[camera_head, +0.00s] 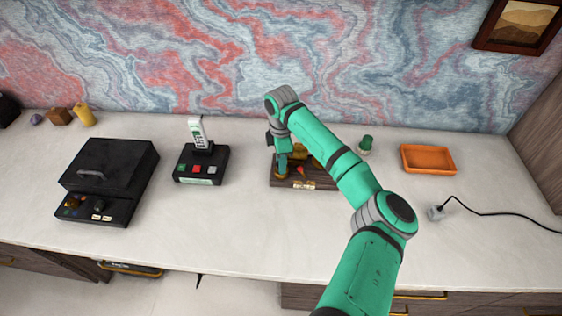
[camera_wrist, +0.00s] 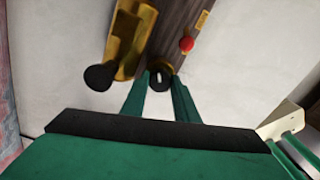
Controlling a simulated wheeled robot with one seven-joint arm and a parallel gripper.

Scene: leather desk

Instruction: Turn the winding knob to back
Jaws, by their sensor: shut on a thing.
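A dark wooden device (camera_head: 325,184) with brass parts stands on the desk, partly hidden behind my arm. In the wrist view, a small black knob with a white mark (camera_wrist: 159,80) sits at the near end of its wooden base (camera_wrist: 186,22). My gripper (camera_wrist: 160,78) is shut on this knob, one green finger on each side. It reaches down over the left end of the device in the head view (camera_head: 282,172). A larger black round knob (camera_wrist: 100,77) shows beside the brass part (camera_wrist: 128,38). A red ball-shaped piece (camera_wrist: 186,44) is on the base.
A small cactus (camera_head: 366,143), an orange tray (camera_head: 428,159) and a plug with a cord (camera_head: 437,212) are to the right. The desk front is mostly clear.

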